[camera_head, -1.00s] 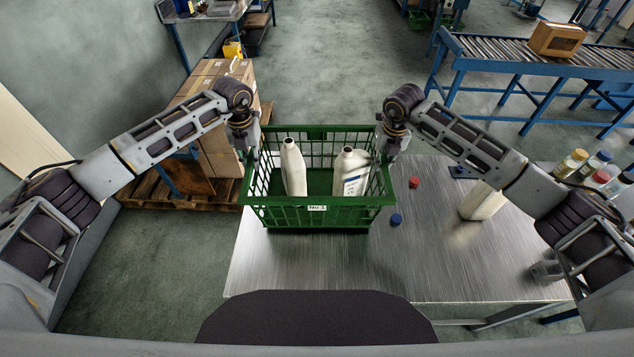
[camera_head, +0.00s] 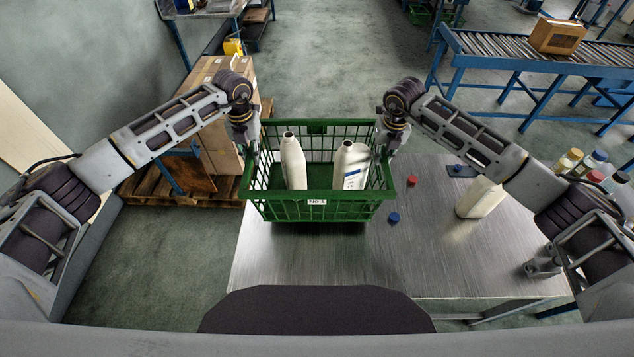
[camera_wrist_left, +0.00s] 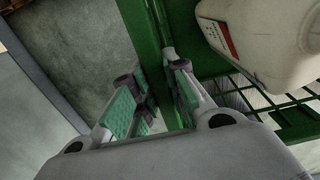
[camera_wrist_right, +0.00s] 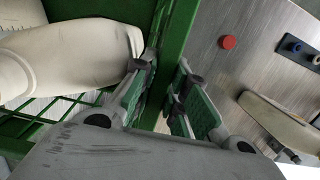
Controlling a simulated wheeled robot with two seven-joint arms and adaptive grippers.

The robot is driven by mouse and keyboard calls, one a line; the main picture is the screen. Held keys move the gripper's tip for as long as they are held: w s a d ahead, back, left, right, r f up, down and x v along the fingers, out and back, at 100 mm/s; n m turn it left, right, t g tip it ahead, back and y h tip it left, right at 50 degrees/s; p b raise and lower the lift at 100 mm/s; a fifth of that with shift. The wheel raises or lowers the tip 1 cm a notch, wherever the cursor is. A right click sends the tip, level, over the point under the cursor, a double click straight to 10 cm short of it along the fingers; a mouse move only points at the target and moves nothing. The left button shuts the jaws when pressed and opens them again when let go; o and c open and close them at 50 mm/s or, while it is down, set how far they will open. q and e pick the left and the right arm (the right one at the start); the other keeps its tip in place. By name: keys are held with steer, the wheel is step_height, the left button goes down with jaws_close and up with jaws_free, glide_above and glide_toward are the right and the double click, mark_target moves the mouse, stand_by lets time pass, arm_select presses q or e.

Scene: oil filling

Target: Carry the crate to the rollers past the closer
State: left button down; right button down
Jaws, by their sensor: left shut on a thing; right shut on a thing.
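The green crate (camera_head: 318,211) with a "No.1" label hangs level between my two grippers, over the left part of the metal table. Two white bottles without caps (camera_head: 293,163) (camera_head: 350,167) stand inside it. My left gripper (camera_head: 249,145) is shut on the crate's left rim; the left wrist view shows its fingers (camera_wrist_left: 160,95) on either side of the green wall. My right gripper (camera_head: 385,150) is shut on the right rim, also seen in the right wrist view (camera_wrist_right: 165,95). A roller conveyor (camera_head: 490,48) stands at the back right. I cannot make out the closer.
The metal table (camera_head: 320,265) holds a red cap (camera_head: 412,181), a blue cap (camera_head: 394,218) and a white bottle (camera_head: 482,198). Several small bottles (camera_head: 590,162) stand at right. Cardboard boxes (camera_head: 215,125) sit on a pallet behind left. A box (camera_head: 557,37) rests on the rollers. Floor behind is open.

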arm_select(q)
steer(key=shift+f, duration=0.15)
arm_select(e)
steer(key=shift+f, duration=0.15)
stand_by(0.6)
